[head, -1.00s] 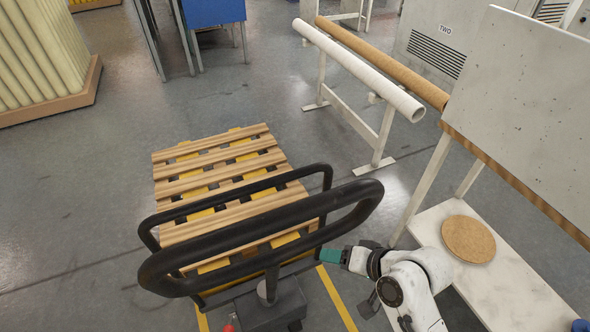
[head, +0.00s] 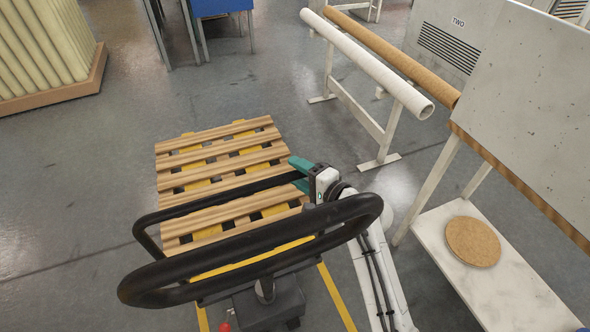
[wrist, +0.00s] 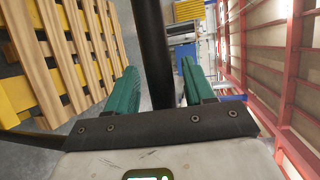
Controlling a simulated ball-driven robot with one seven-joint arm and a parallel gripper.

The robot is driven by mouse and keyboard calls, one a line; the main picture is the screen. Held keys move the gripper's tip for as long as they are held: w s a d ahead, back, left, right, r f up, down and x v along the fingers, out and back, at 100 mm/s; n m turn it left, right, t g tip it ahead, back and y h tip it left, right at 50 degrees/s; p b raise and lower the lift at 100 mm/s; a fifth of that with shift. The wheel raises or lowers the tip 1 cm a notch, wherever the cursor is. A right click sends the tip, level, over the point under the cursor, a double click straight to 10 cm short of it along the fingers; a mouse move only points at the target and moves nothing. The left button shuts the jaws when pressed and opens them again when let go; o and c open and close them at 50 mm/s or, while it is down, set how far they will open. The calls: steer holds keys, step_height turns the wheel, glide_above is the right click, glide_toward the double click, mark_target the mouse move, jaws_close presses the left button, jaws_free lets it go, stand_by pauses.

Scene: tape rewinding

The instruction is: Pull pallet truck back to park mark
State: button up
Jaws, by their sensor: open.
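The pallet truck has a black looped handle (head: 250,262) in the foreground of the head view, with a second black bar (head: 215,199) behind it. Its yellow forks lie under a wooden pallet (head: 222,160). Yellow floor lines (head: 336,298) run beside the truck's dark base (head: 268,303). My gripper (head: 301,173) is open at the right end of the rear bar. In the wrist view, a black bar (wrist: 153,50) passes upright between the two green fingers (wrist: 158,88), with gaps on both sides. I cannot tell whether either finger touches it.
A white table with a brown disc (head: 473,241) stands at the right. A rack holds a white roll (head: 370,62) and a brown roll (head: 400,58) behind it. Grey floor is open at the left (head: 70,190).

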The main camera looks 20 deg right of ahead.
steer(key=shift+x, duration=0.8)
steer(key=shift+c, duration=0.2)
steer(key=shift+s, duration=0.1)
jaws_close()
